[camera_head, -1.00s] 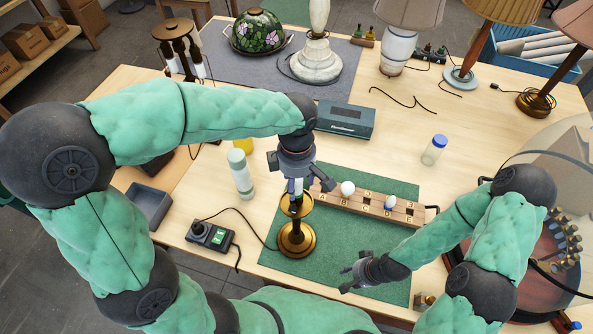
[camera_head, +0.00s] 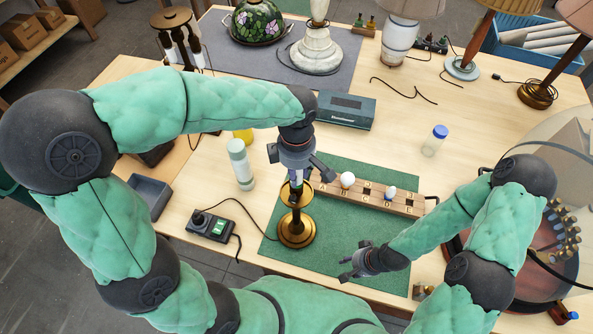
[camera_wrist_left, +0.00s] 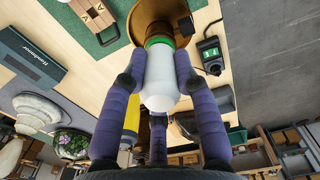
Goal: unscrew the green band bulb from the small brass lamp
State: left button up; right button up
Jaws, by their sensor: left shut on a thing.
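The small brass lamp (camera_head: 296,229) stands upright on the green mat (camera_head: 330,238). My left gripper (camera_head: 297,182) points down over the lamp's top. In the left wrist view its fingers (camera_wrist_left: 160,88) are closed around the green band bulb (camera_wrist_left: 161,96), a white bulb with a green band at the lamp end. The bulb is lined up with the brass socket; I cannot tell whether its thread is still engaged. My right gripper (camera_head: 346,268) is empty, with its fingers apart, low over the mat to the right of the lamp.
A wooden lettered rack (camera_head: 410,206) holds a white bulb (camera_head: 347,180) and a blue-banded bulb (camera_head: 391,193). A control box with a green display (camera_head: 212,227) and a white bottle (camera_head: 241,165) stand left of the lamp. A blue-capped jar (camera_head: 434,141) is farther right. Mat's right side is fairly clear.

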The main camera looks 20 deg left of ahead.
pick_arm(q)
jog(key=n+b, duration=0.1)
jog(key=n, duration=0.2)
jog(key=shift+f+b, duration=0.1)
jog(key=shift+b, duration=0.3)
pick_arm(e)
notch_tip(320, 180, down, 2)
pick_arm(q)
jog(key=n+b, duration=0.1)
jog(key=n, duration=0.2)
pick_arm(e)
jog(key=shift+f, duration=0.65)
pick_arm(q)
jog(key=shift+n, duration=0.9)
pick_arm(e)
jog(key=shift+f, duration=0.1)
pick_arm(q)
jog(key=o, duration=1.2)
jog(key=shift+c, duration=0.2)
